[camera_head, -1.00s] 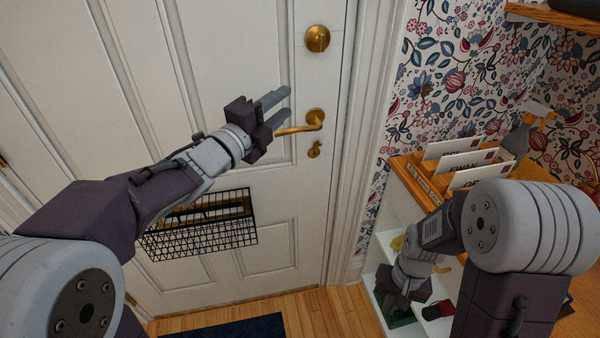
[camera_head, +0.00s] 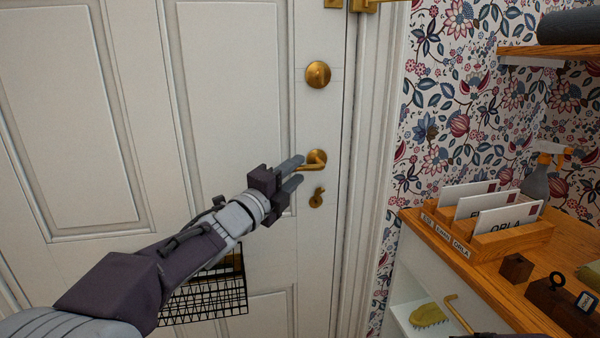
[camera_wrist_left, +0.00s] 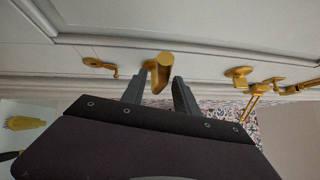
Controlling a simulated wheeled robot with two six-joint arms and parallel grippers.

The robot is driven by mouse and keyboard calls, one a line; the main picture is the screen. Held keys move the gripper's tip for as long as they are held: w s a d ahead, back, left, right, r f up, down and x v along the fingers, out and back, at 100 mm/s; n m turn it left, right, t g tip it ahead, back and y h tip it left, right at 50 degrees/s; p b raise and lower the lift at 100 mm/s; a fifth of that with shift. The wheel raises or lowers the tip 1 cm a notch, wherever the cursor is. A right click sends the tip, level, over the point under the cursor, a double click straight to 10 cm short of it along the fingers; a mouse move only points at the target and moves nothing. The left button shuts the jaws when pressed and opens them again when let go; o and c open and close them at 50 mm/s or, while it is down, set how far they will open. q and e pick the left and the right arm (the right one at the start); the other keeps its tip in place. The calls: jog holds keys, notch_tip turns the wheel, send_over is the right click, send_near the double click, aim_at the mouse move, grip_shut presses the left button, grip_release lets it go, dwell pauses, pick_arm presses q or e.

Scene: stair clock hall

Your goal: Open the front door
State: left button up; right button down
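The white panelled front door (camera_head: 235,120) appears closed in its frame. Its brass lever handle (camera_head: 317,157) is at the right side, below a round brass knob (camera_head: 318,74) and above a small brass keyhole fitting (camera_head: 316,197). My left gripper (camera_head: 298,171) is open at the lever, with one finger above it and one below. In the left wrist view, the lever (camera_wrist_left: 160,72) lies between the spread fingertips, with gaps visible beside it; I cannot tell whether either finger touches it. My right gripper is out of view.
A wire basket (camera_head: 205,298) hangs on the door below my left arm. Brass hardware (camera_head: 365,5) is at the top of the door edge. At right, a wooden-topped shelf unit (camera_head: 480,268) carries a letter rack (camera_head: 510,241) and a spray bottle (camera_head: 540,178).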

pick_arm(q)
jog(key=shift+x, duration=0.8)
jog(key=shift+c, duration=0.4)
grip_shut()
dwell(0.5)
